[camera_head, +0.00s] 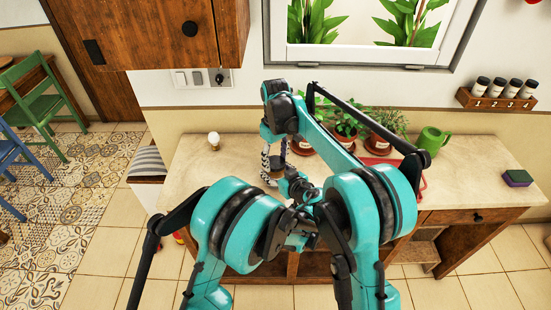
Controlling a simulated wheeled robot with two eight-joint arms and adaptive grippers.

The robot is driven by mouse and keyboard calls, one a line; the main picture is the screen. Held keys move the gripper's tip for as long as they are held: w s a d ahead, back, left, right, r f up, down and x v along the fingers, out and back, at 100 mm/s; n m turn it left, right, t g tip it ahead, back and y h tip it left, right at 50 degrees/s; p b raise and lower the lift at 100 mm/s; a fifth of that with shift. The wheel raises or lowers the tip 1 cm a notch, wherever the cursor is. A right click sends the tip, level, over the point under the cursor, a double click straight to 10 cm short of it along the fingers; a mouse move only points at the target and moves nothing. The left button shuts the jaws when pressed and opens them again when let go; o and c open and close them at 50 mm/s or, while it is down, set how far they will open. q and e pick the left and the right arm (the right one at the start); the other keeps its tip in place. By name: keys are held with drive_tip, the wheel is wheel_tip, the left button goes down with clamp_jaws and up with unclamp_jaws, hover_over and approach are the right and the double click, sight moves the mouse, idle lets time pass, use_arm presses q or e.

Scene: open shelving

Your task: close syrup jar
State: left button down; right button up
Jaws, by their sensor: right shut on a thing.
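The syrup jar (271,178) is small and partly hidden on the counter, left of the potted plants. Its lower part looks golden brown. My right gripper (274,154) points down over it, its two fingers around a dark piece at the jar's top. It is shut on this piece, which looks like the lid, but I cannot tell whether it sits fully on the jar. My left gripper (289,184) is low at the jar's right side, largely covered by my own arm links. I cannot tell whether it is open or touches the jar.
Potted plants (347,122) and a green watering can (432,142) stand behind to the right. A white bulb-shaped object (214,140) stands at the left. A sponge (517,178) lies at the far right. A wooden cabinet (160,30) hangs upper left.

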drive_tip(key=shift+m, duration=0.7)
drive_tip(key=o, duration=1.4)
drive_tip(key=shift+c, duration=0.2)
wheel_tip(320, 180, up, 12)
use_arm(q)
drive_tip(key=shift+c, duration=1.9)
unclamp_jaws()
